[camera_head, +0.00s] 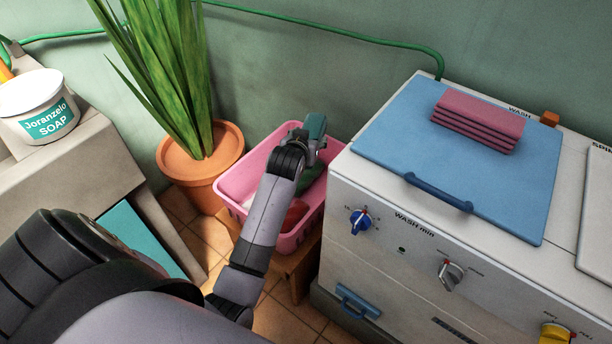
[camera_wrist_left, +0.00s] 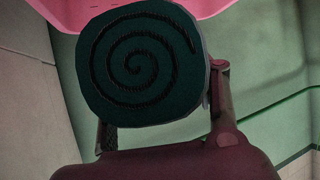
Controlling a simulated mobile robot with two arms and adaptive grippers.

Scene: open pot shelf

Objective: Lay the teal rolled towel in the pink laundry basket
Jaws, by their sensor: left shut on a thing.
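The teal rolled towel (camera_head: 316,125) is held in my left gripper (camera_head: 308,139), above the far part of the pink laundry basket (camera_head: 238,175). In the left wrist view, the towel's spiral end (camera_wrist_left: 138,65) faces the camera between the fingers of my left gripper (camera_wrist_left: 160,120). The basket's pink edge (camera_wrist_left: 240,8) shows behind it at the top. Inside the basket lie a green thing (camera_head: 310,180) and a red thing (camera_head: 294,214), partly hidden by my left arm. Whether the towel touches the basket cannot be told. My right gripper is not in view.
The basket stands on a wooden stool (camera_head: 298,266). A white washing machine (camera_head: 400,217) with a blue lid (camera_head: 400,140) and folded pink cloths (camera_head: 478,120) is close on the right. A potted plant (camera_head: 203,172) stands on the left, with a soap tub (camera_head: 38,108) beyond it.

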